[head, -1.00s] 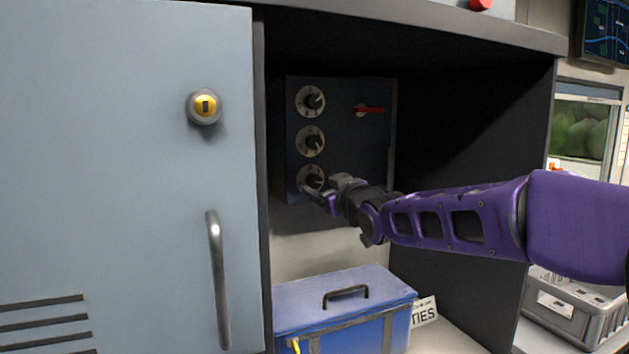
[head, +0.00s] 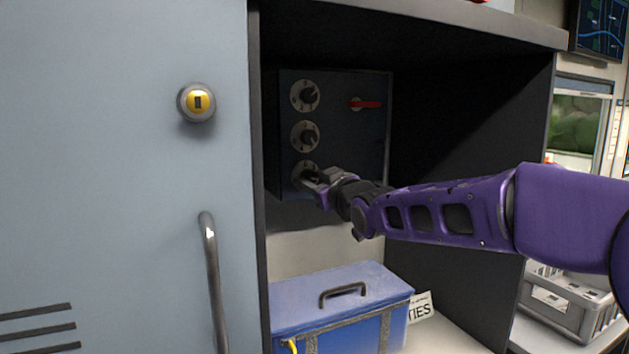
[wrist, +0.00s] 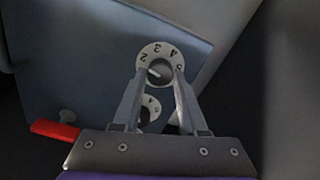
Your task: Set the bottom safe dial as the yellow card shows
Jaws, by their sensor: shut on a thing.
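The dark blue safe front (head: 350,140) is inside an open cupboard. It carries a top dial (head: 305,95), a middle dial (head: 305,136) and a bottom dial (head: 303,169), plus a red handle (head: 366,104) at upper right. My gripper (wrist: 160,70) is shut on the bottom dial's knob, one finger on each side. A pale mark on the knob points left, near the 2. My gripper hides part of the ring in the head view. I see no yellow card.
A grey-blue cupboard door (head: 120,180) with a yellow-centred lock (head: 197,102) and a bar handle (head: 211,265) stands at left. A blue toolbox (head: 340,300) sits below the safe, beside a white sign (head: 420,308). A grey crate (head: 570,300) stands at lower right.

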